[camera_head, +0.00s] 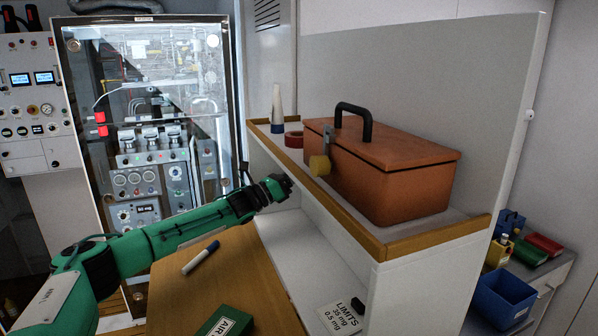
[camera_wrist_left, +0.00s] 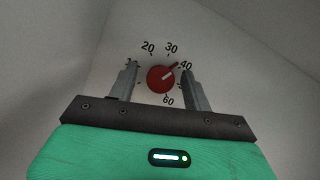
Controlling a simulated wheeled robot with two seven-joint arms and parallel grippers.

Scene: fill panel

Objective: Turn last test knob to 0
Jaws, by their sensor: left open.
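A round red knob (camera_wrist_left: 160,80) sits on a pale panel in the left wrist view. Printed numbers 20, 30, 40 and 60 show around it. Its pointer aims to the upper right, between 30 and 40 and nearer 40. My left gripper (camera_wrist_left: 159,69) is open, with one finger on each side of the knob; I cannot tell whether they touch it. The fingers cover some of the scale, and the 0 mark is not readable. In the head view my left gripper (camera_head: 280,187) reaches beside the white shelf unit, and the knob is hidden there. My right gripper is not in view.
An orange toolbox (camera_head: 385,170) stands on the wood-edged shelf (camera_head: 430,237), above and right of my left gripper. A marker (camera_head: 201,257) and a green AIR box (camera_head: 226,322) lie on the wooden desktop (camera_head: 255,285). A glass-fronted cabinet (camera_head: 232,100) stands behind.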

